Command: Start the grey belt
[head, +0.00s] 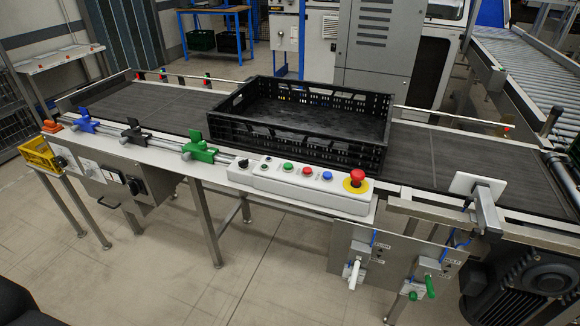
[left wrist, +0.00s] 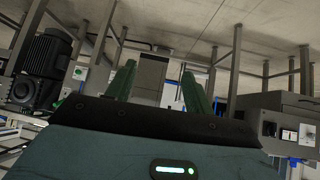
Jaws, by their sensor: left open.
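The grey belt (head: 430,160) runs across the head view, with a black crate (head: 345,152) standing on it. A pale control box (head: 310,192) sits on the belt's front rail. It carries a black knob (head: 243,163), a green button (head: 288,166), a red button (head: 307,170), a blue button (head: 327,175) and a red mushroom button (head: 357,177) on a yellow base. My left gripper (left wrist: 159,84) shows in the left wrist view with its two green fingers apart and nothing between them. Neither gripper shows in the head view, so their distance from the box cannot be told.
Blue (head: 85,118), black (head: 134,131) and green (head: 198,147) clamp-like parts stand along the front rail. A yellow bin (head: 40,154) is at the left end. A tilted white plate (head: 477,187) on a post rises at right.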

